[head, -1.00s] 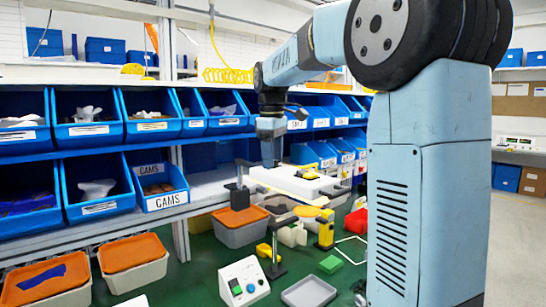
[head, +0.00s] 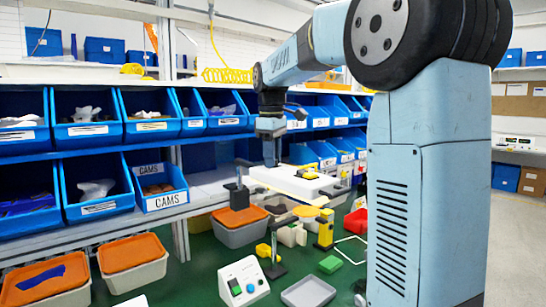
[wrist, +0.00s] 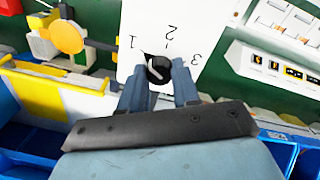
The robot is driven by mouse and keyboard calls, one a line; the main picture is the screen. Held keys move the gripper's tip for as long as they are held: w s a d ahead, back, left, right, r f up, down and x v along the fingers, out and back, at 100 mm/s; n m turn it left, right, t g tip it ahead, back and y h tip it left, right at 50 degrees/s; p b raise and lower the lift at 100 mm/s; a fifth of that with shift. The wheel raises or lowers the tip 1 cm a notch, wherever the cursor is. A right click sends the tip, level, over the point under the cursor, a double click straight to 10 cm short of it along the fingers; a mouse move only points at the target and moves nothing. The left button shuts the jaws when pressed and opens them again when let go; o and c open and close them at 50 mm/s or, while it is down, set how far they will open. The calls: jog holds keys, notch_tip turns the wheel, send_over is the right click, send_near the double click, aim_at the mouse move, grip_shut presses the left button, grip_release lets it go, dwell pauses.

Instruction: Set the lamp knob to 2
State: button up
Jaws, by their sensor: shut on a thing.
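The lamp knob (wrist: 159,69) is a round black knob on a white panel (wrist: 183,45) with the numerals 1, 2 and 3 around it. A light line shows on the knob's face. Its pointed edge faces up and left, toward the 1 rather than the 2. My gripper (wrist: 160,76) has one finger on each side of the knob and is shut on it. In the head view my gripper (head: 270,160) reaches down to the left end of a white box (head: 296,184), where the knob itself is hidden.
Blue bins (head: 89,128) line the shelves behind. A grey bin with an orange lid (head: 240,217) stands below the gripper.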

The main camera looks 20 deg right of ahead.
jog(key=m, duration=0.5)
jog(key=shift+m, duration=0.4)
jog(key=m, duration=0.5)
jog(key=shift+a+m, duration=0.1)
jog(key=shift+m, duration=0.2)
jog(key=shift+w+r, duration=0.1)
jog(key=o, duration=1)
jog(key=shift+g, duration=0.3)
jog(key=shift+o, duration=0.2)
notch_tip(320, 180, up, 14)
jog(key=shift+a+f, duration=0.25)
jog(key=shift+a, duration=0.05)
